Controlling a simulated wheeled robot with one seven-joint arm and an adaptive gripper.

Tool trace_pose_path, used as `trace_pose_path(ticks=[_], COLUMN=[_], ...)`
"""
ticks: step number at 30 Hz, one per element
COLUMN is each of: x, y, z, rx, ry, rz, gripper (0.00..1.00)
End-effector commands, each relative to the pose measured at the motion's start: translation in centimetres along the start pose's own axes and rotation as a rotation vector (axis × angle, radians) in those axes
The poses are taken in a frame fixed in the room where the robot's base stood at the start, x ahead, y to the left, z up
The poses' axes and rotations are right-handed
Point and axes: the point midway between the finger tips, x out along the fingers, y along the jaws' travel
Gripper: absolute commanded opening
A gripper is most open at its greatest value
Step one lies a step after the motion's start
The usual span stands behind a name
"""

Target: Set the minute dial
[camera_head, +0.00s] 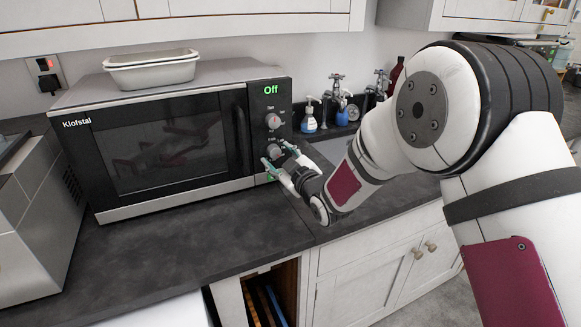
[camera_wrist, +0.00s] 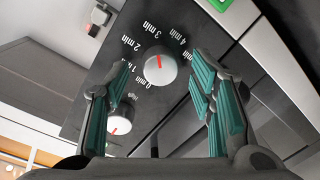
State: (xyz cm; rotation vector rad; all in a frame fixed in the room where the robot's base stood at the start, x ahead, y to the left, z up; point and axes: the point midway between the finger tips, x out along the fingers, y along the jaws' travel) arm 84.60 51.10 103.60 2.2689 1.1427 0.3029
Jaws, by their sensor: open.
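The minute dial (camera_wrist: 160,66) is a round light grey knob with a red line, ringed by minute labels on the black microwave panel. In the head view it is the lower knob (camera_head: 273,151), partly hidden by my gripper. My gripper (camera_head: 277,157) is open in front of it. In the wrist view the green-padded fingers (camera_wrist: 160,84) stand on either side of the dial, with visible gaps. I cannot tell the remaining depth. The microwave (camera_head: 160,201) display (camera_head: 271,89) reads "Off".
A second knob (camera_wrist: 120,118) sits above the minute dial on the panel. A green button (camera_wrist: 226,4) is below it. A white dish (camera_head: 150,72) stands on the microwave. A sink with soap bottles (camera_head: 309,122) is at right. The counter in front (camera_head: 180,240) is clear.

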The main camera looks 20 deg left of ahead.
Motion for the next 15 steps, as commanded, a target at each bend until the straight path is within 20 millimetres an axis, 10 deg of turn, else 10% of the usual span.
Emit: trace_pose_path(ticks=[15], x=[-9.4], y=[0.0], z=[0.1], rx=[0.001], ry=[-0.002], rz=[0.001], gripper=[0.50])
